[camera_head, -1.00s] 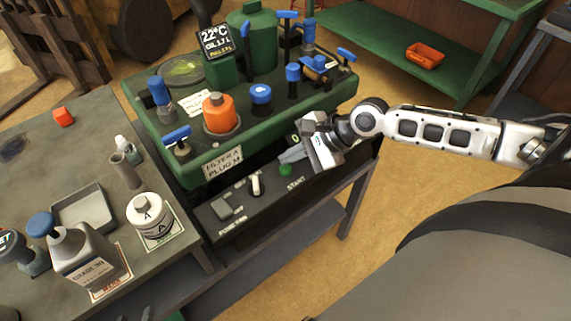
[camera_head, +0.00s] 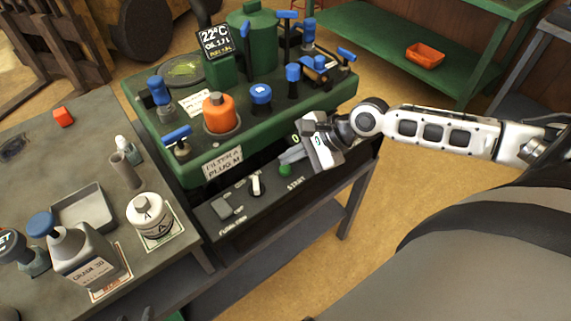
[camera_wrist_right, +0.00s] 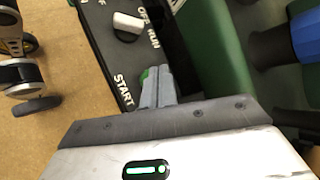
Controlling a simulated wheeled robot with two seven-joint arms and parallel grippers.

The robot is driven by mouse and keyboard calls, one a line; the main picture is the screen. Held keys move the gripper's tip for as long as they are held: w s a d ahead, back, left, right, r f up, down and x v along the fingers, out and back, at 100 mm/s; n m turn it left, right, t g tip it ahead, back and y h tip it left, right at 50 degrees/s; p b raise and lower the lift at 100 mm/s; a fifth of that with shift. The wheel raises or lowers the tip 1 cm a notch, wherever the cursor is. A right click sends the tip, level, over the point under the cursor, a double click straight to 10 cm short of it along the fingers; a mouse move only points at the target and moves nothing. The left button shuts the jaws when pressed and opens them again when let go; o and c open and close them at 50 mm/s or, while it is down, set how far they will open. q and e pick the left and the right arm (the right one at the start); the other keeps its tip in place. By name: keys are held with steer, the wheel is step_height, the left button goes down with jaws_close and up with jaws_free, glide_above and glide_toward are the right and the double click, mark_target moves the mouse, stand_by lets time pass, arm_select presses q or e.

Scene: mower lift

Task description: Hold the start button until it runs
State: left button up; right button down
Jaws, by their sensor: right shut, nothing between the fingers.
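The green start button (camera_head: 285,170) sits on the dark front panel (camera_head: 237,211), beside the word START. My right gripper (camera_head: 290,156) is shut and empty, with its fingertips at the button. In the right wrist view the closed fingers (camera_wrist_right: 158,88) cover most of the button (camera_wrist_right: 148,74); only a green edge shows. I cannot tell how far it is pressed. A white switch knob (camera_head: 256,185) is left of the button; it also shows in the right wrist view (camera_wrist_right: 127,26) near OFF and RUN. The display (camera_head: 215,41) reads 22°C; its lower lines are hard to read.
The green machine (camera_head: 240,140) carries blue-handled valves and an orange filter (camera_head: 220,113). The grey bench (camera_head: 85,140) at left holds an oil jug (camera_head: 82,255), a white bottle marked A (camera_head: 149,215) and a tray (camera_head: 84,205). A green shelf (camera_head: 385,50) stands behind.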

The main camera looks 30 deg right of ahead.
steer(key=shift+f, duration=0.15)
stand_by(0.5)
steer(key=shift+f+p, duration=0.15)
steer(key=shift+p, duration=0.15)
steer(key=shift+f, duration=0.1)
steer(key=shift+f, duration=0.55)
stand_by(0.9)
steer(key=shift+r, duration=0.1)
steer(key=shift+r+p, duration=0.85)
steer(key=shift+p, duration=0.5)
